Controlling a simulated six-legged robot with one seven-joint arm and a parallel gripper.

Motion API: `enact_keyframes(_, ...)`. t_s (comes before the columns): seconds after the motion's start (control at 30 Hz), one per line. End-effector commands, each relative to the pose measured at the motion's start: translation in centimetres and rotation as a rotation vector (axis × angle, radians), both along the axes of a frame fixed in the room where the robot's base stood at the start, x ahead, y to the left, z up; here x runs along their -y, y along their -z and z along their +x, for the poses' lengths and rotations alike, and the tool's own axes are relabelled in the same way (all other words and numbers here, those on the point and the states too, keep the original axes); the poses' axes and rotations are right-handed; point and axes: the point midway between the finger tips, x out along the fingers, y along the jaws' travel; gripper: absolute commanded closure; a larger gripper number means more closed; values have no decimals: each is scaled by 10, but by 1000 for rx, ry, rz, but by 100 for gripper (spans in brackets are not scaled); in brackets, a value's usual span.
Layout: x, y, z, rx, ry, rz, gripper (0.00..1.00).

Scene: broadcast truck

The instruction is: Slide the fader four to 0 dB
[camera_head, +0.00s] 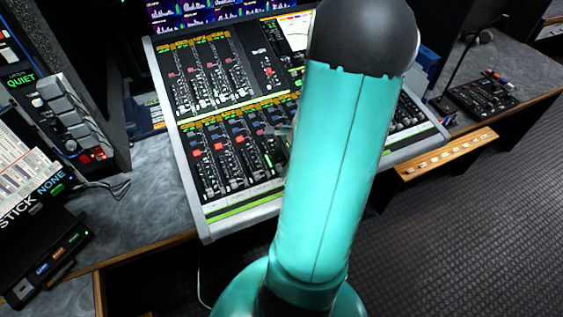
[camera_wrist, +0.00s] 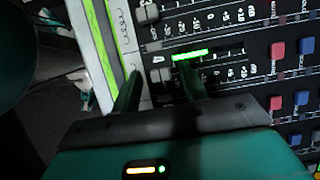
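The mixing console (camera_head: 222,225) has rows of vertical faders, seen from above in the head view. In the lower bank, one fader strip (camera_head: 268,160) has a short green lit segment. In the wrist view the green segment (camera_wrist: 190,53) lies beside a fader track with a grey fader cap (camera_wrist: 160,75) at the track's left end. My gripper (camera_wrist: 158,86) is open, with one finger on each side of that cap; I cannot tell whether either touches it. Channel numbers are not readable. In the head view my arm hides most of my gripper and the console's middle.
A neighbouring fader cap (camera_wrist: 148,12) sits close by, above in the wrist view. Red buttons (camera_wrist: 277,50) and blue buttons (camera_wrist: 305,45) lie to the right. A wooden ledge (camera_head: 445,155) and a small panel with a gooseneck microphone (camera_head: 482,95) are right of the console.

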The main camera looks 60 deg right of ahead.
Motion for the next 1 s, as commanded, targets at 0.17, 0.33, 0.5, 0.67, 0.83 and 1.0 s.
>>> enact_keyframes(0.17,0,0,0,0,0,0,90)
enact_keyframes(0.33,0,0,0,0,0,0,100)
enact_keyframes(0.5,4,-2,7,1,-2,-1,100)
enact_keyframes(0.67,17,-5,29,2,-4,-3,100)
enact_keyframes(0.83,32,-9,53,1,-3,-3,100)
enact_keyframes(1.0,37,-11,62,1,-1,-2,100)
